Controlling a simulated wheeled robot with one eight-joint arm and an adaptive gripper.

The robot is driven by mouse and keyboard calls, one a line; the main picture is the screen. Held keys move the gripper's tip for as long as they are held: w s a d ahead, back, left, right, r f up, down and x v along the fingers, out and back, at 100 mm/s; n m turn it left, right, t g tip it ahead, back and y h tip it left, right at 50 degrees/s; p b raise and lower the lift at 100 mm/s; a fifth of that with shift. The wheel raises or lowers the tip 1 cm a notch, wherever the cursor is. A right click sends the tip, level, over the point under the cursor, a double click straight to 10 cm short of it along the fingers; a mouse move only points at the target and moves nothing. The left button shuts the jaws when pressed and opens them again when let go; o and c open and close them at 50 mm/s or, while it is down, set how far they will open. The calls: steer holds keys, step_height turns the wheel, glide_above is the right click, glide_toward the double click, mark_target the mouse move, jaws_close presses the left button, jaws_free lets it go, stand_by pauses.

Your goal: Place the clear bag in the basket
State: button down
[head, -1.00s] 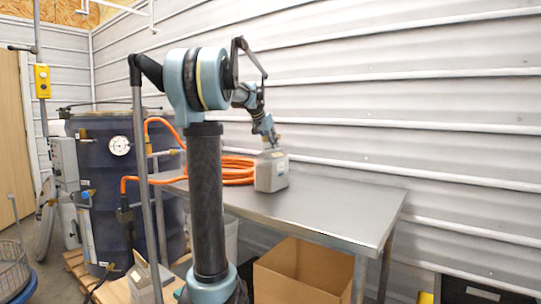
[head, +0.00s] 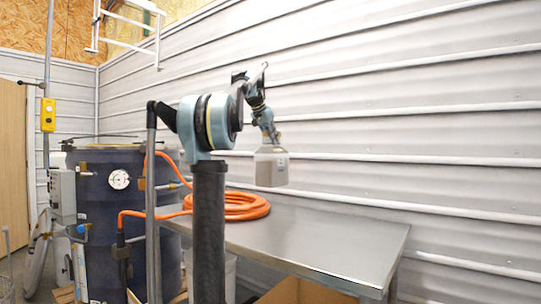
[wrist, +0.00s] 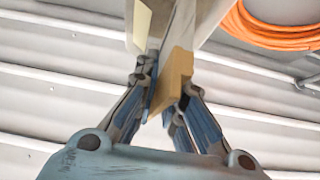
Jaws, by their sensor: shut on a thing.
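The clear bag (head: 271,168) looks grey and boxy, with a small label near its top. My gripper (head: 270,139) is shut on its top, and the bag hangs upright above the steel table, apart from it. In the wrist view my fingers (wrist: 171,88) close around a tan piece at the bag's top, and part of the pale bag (wrist: 180,28) shows beyond. Only a sliver of what looks like the wire basket (head: 5,289) shows at the lower left edge.
The steel table (head: 325,245) has a bare top apart from a coiled orange hose (head: 245,206) at its left end. A blue drum (head: 110,215) with a gauge stands left of my arm. A cardboard box (head: 305,291) sits below the table's front.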

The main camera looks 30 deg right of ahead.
step_height(320, 180, up, 10)
steer(key=shift+f, duration=0.1)
stand_by(0.4)
